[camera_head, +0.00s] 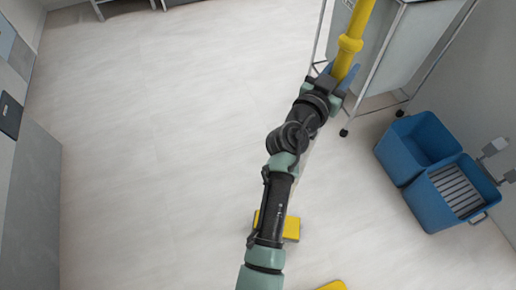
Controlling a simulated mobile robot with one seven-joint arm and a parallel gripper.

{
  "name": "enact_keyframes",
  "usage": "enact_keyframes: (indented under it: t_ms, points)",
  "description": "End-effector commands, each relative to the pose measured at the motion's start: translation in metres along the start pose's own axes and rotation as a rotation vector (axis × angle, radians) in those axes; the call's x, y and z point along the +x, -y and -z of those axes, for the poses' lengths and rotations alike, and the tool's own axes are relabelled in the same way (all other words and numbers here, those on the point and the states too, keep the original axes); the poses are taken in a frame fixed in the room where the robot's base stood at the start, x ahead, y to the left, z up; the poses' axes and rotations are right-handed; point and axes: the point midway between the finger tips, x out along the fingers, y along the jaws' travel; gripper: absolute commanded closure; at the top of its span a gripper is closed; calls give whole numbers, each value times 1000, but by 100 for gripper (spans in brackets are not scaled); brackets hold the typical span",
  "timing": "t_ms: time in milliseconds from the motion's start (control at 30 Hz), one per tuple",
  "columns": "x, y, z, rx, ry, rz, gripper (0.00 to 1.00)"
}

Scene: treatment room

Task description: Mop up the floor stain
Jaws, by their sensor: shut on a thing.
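My gripper (340,80) is shut on the yellow handle (351,43) of a mop, at the upper right of the middle. The handle rises out of the top of the view. My arm hides much of the lower pole. A flat yellow mop head (291,229) shows low on the floor on both sides of my arm; whether it touches the floor I cannot tell. No stain shows on the visible floor, though my arm covers part of it.
A blue two-part bucket (410,181) with a grey slatted wringer (457,189) stands at the right. A wheeled trolley (400,45) stands at the upper right. Grey cabinets (30,200) line the left. A yellow object (333,286) is cut off below. The left floor is clear.

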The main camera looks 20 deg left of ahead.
Motion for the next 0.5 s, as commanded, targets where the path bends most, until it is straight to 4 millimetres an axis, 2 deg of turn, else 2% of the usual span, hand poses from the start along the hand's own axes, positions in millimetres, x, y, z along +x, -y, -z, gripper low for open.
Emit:
enact_keyframes:
  t_ms: [33,200,500]
  points:
    - [1,0,10,1,-4,-1,100]
    - [4,0,20,0,-4,0,100]
    - [4,0,22,1,-4,0,100]
